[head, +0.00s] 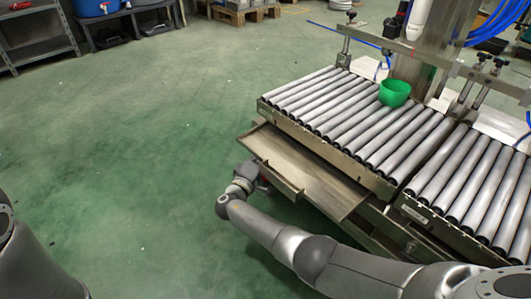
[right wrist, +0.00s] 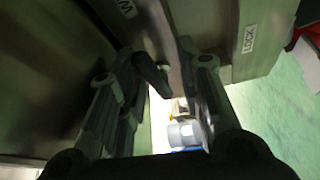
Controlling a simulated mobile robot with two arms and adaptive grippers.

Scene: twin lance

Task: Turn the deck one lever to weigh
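A dark lever (right wrist: 151,74) shows in the right wrist view, on the underside or edge of a metal housing. It sits between the two fingers of my right gripper (right wrist: 158,66), which are apart; I cannot tell whether either touches it. A LOCK label (right wrist: 249,39) is to its right and a partly cut-off label beginning with W (right wrist: 126,8) is up and left. In the head view my right gripper (head: 263,181) is at the left end of the tray below the left roller deck (head: 350,112); the lever is hidden there. My left gripper is out of view.
A pull-out metal tray (head: 300,170) juts out under the left roller deck. A green bowl (head: 394,93) stands on the rollers. A second roller deck (head: 470,180) adjoins at right. The green floor (head: 130,130) at left is clear. Shelving (head: 35,40) stands at the back left.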

